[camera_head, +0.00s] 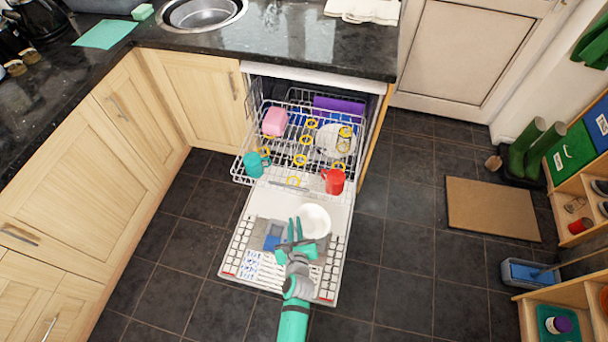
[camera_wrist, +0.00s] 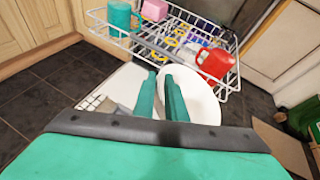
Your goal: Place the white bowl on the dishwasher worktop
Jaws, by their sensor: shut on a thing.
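The white bowl (camera_head: 314,220) is at my gripper (camera_head: 295,232), above the open dishwasher door (camera_head: 340,225). In the wrist view, the bowl (camera_wrist: 202,95) sits at the right finger of my gripper (camera_wrist: 165,82), which is shut on its rim. The fingers cover part of the bowl. The dishwasher worktop is the dark granite counter (camera_head: 310,45) above the dishwasher, seen at the top of the head view. My gripper is low and in front of it.
The pulled-out dishwasher rack (camera_head: 252,115) holds a red mug (camera_head: 333,181), a teal mug (camera_head: 254,165), a pink item (camera_head: 274,122) and a white plate (camera_head: 328,141). A white cloth (camera_head: 363,10) lies at the worktop's back. The worktop's front looks clear. A sink (camera_head: 202,12) is at left.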

